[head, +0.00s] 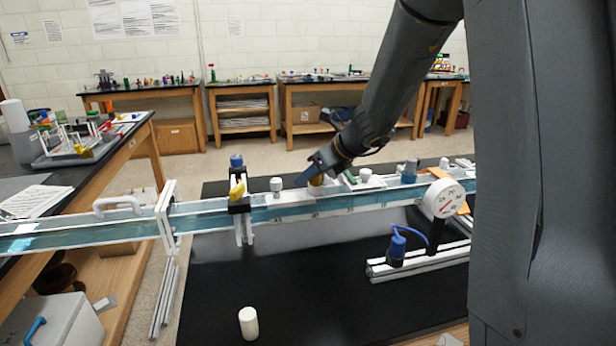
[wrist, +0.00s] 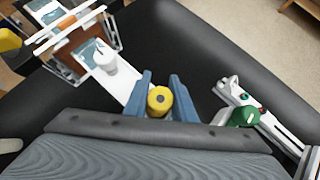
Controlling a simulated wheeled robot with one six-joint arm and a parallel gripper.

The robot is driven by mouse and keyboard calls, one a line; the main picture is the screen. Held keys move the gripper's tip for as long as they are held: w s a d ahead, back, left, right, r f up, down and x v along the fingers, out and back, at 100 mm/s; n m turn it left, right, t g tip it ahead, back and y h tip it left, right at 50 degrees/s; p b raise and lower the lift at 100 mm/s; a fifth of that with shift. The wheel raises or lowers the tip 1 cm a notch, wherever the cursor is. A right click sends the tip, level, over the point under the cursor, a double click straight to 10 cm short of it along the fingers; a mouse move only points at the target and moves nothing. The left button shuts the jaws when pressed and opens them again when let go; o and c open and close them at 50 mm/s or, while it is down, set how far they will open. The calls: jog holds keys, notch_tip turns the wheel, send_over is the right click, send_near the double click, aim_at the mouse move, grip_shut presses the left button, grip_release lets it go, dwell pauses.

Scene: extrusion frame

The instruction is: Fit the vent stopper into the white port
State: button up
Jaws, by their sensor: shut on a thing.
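My gripper (head: 318,168) is over the long pale-blue and white beam in the head view. In the wrist view my gripper's blue fingers (wrist: 160,98) are shut on a round yellow piece with a dark centre (wrist: 159,100), which I take for the vent stopper. The yellow also shows low between the fingers in the head view (head: 317,181). A white strip lies beneath it; whether it touches cannot be told. A white round fitting (head: 277,184) stands on the beam just left of my gripper; it also shows in the wrist view (wrist: 104,60). The white port cannot be picked out surely.
A black clamp with a yellow knob (head: 237,192) grips the beam further left. Right of my gripper are a white knob (head: 366,175), a blue-grey cylinder (head: 410,171) and a round gauge (head: 445,198). A white cylinder (head: 248,323) stands on the black surface, mostly clear in front.

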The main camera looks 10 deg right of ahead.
jog(key=o, duration=1)
jog(key=v, duration=1.2)
jog(key=s+a+f+n+g+h, duration=0.1)
jog(key=s+f+n+g, duration=0.1)
jog(key=s+f+n, duration=0.3)
jog(key=s+a+f+n+g+h, duration=0.1)
jog(key=s+f+n+g+h, duration=0.1)
jog(key=s+f+n, duration=0.4)
jog(key=s+a+f+n+g+h, duration=0.1)
jog(key=s+f+n+h, duration=0.1)
jog(key=s+f+n, duration=0.4)
jog(key=shift+s+a+f+n+g, duration=0.15)
jog(key=shift+s+n, duration=0.7)
jog(key=shift+n, duration=0.95)
jog(key=shift+s+a+r+n+g, duration=0.1)
jog(key=shift+s+n, duration=0.7)
jog(key=shift+n, duration=1)
jog(key=shift+s+a+f+n+g, duration=0.15)
jog(key=shift+s+n, duration=0.7)
jog(key=shift+n, duration=0.95)
jog(key=shift+s+d+n, duration=0.15)
jog(key=shift+s+n, duration=0.15)
jog(key=shift+n, duration=0.3)
